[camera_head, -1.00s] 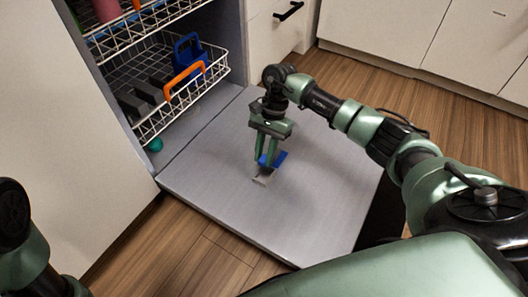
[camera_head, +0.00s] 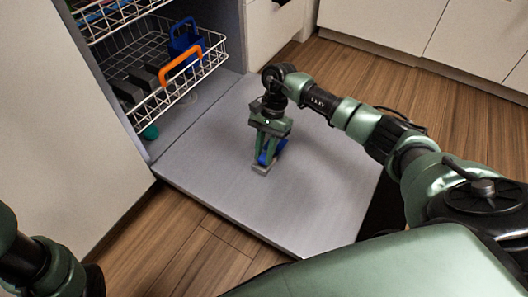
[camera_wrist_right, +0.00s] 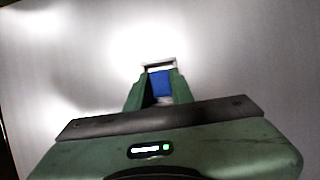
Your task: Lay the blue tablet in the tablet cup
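The blue tablet (camera_head: 266,158) is between the fingers of my right gripper (camera_head: 264,160), low over the open dishwasher door. The right wrist view shows the tablet (camera_wrist_right: 160,84) filling the gap between the green fingers, which look shut on it. A small grey cup-like piece (camera_head: 261,169) sits on the door right at the fingertips; its pale rim (camera_wrist_right: 159,65) shows just beyond the tablet in the wrist view. It looks like the tablet cup, but its inside is mostly hidden. I cannot tell whether the tablet touches it. My left gripper is not in view.
The grey door (camera_head: 300,205) lies flat and is otherwise clear. White cabinets (camera_head: 400,22) stand behind.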

